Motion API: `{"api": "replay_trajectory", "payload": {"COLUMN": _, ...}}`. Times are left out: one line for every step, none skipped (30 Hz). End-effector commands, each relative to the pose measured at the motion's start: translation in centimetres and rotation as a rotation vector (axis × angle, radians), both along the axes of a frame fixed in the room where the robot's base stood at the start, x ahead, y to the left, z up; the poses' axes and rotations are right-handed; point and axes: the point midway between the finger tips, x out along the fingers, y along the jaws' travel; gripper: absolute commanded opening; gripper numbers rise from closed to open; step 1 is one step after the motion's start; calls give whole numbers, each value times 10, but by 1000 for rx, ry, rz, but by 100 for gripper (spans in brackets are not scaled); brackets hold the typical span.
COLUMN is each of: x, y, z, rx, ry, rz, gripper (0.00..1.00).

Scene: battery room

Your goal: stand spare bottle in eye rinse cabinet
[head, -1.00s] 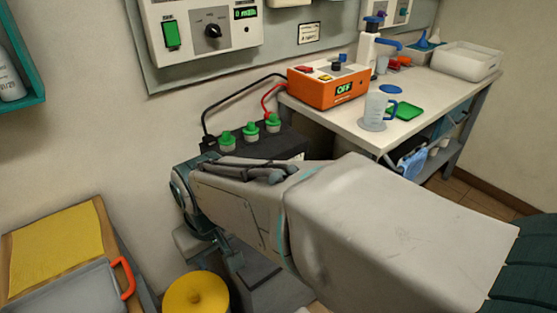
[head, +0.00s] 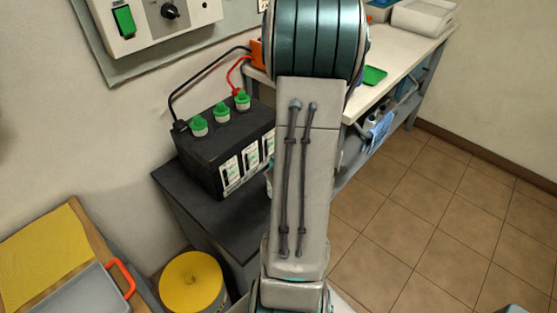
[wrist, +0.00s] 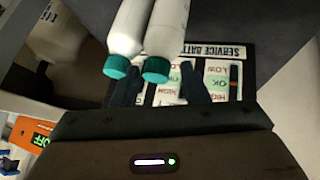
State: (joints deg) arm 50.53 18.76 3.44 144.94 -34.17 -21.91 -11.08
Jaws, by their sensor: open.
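Two white bottles with teal caps show side by side at the top of the wrist view, the left bottle (wrist: 128,35) and the right bottle (wrist: 167,30). Their caps point toward the bottom of that picture. My gripper (wrist: 160,88) is open, with one dark finger on each side below the caps. I cannot tell whether either bottle stands between the fingers. In the head view my arm hides the gripper, and neither the bottles nor the eye rinse cabinet is in view.
A black battery (head: 225,140) with green caps sits on a dark stand (head: 215,215). A yellow-lidded drum (head: 192,283) stands beside it. A white workbench (head: 405,60) is behind my arm.

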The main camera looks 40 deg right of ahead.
Motion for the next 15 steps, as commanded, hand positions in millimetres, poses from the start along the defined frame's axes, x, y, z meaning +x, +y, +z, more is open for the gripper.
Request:
{"api": "replay_trajectory", "payload": {"x": -8, "y": -8, "z": -4, "rx": 13, "ry": -25, "rz": -4, "gripper": 41}}
{"api": "replay_trajectory", "payload": {"x": -10, "y": -12, "z": -8, "rx": 18, "ry": -46, "rz": -2, "gripper": 41}}
{"api": "replay_trajectory", "payload": {"x": -14, "y": -17, "z": -11, "rx": 25, "ry": -76, "rz": 0, "gripper": 41}}
{"api": "replay_trajectory", "payload": {"x": -18, "y": -20, "z": -14, "rx": 30, "ry": -102, "rz": 2, "gripper": 41}}
{"api": "replay_trajectory", "payload": {"x": -21, "y": -22, "z": -16, "rx": 37, "ry": -127, "rz": 2, "gripper": 41}}
{"api": "replay_trajectory", "payload": {"x": -26, "y": -26, "z": -18, "rx": 46, "ry": -165, "rz": 0, "gripper": 41}}
{"api": "replay_trajectory", "payload": {"x": -30, "y": -28, "z": -20, "rx": 52, "ry": -197, "rz": -2, "gripper": 41}}
{"api": "replay_trajectory", "payload": {"x": -35, "y": -30, "z": -21, "rx": 61, "ry": -230, "rz": -6, "gripper": 41}}
{"api": "replay_trajectory", "payload": {"x": -41, "y": -32, "z": -22, "rx": 72, "ry": -280, "rz": -14, "gripper": 41}}
{"api": "replay_trajectory", "payload": {"x": -46, "y": -34, "z": -22, "rx": 80, "ry": -318, "rz": -20, "gripper": 41}}
{"api": "replay_trajectory", "payload": {"x": -51, "y": -35, "z": -22, "rx": 86, "ry": -359, "rz": -28, "gripper": 41}}
{"api": "replay_trajectory", "payload": {"x": -56, "y": -36, "z": -21, "rx": 94, "ry": -412, "rz": -39, "gripper": 41}}
{"api": "replay_trajectory", "payload": {"x": -61, "y": -36, "z": -19, "rx": 100, "ry": -450, "rz": -49, "gripper": 41}}
{"api": "replay_trajectory", "payload": {"x": -65, "y": -37, "z": -18, "rx": 103, "ry": -487, "rz": -59, "gripper": 41}}
{"api": "replay_trajectory", "payload": {"x": -70, "y": -37, "z": -15, "rx": 108, "ry": -533, "rz": -71, "gripper": 41}}
